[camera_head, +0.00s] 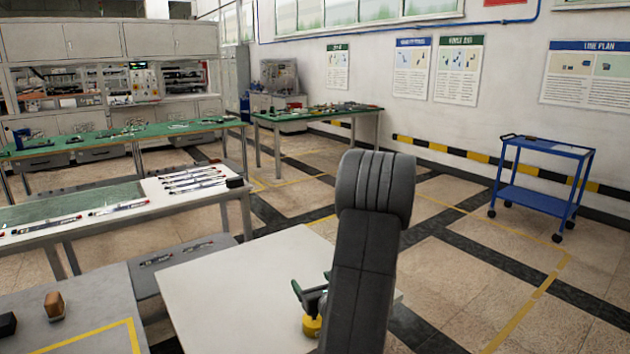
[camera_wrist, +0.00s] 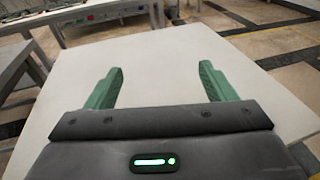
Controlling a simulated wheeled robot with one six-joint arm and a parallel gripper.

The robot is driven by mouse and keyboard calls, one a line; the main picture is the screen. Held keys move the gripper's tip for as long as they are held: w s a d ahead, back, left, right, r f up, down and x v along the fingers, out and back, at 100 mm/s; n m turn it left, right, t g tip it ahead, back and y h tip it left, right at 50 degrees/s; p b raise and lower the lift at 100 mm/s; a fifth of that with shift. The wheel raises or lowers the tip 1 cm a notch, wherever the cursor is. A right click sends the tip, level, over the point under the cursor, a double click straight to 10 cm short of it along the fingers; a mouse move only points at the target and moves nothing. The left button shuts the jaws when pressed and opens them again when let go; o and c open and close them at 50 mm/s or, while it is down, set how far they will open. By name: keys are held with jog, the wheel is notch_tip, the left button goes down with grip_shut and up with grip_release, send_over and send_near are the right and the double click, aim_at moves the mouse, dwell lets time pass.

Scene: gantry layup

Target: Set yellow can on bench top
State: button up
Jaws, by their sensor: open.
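A yellow can (camera_head: 312,326) shows low in the head view, on or just above the white bench top (camera_head: 225,285). My arm hides part of it, so I cannot tell whether it touches the surface. My gripper (camera_head: 311,284) is just above and beside it, over the bench top. In the wrist view, my gripper (camera_wrist: 161,68) has its two green fingers apart. Only the bare bench top (camera_wrist: 160,50) shows between them. The can does not show in the wrist view.
A grey table (camera_head: 95,285) at lower left holds a brown block (camera_head: 54,306) and a black block (camera_head: 8,323). Behind it, a work table (camera_head: 120,213) carries several tools. A blue cart (camera_head: 540,198) stands at right. The visible bench top is otherwise clear.

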jog(key=shift+s+d+r+m+h+p, duration=0.15)
jog(key=shift+r+m+h+p, duration=0.15)
jog(key=shift+r+h+p, duration=0.55)
jog(key=shift+d+f+p, duration=0.1)
jog(key=shift+f+p, duration=0.2)
jog(key=shift+p, duration=0.3)
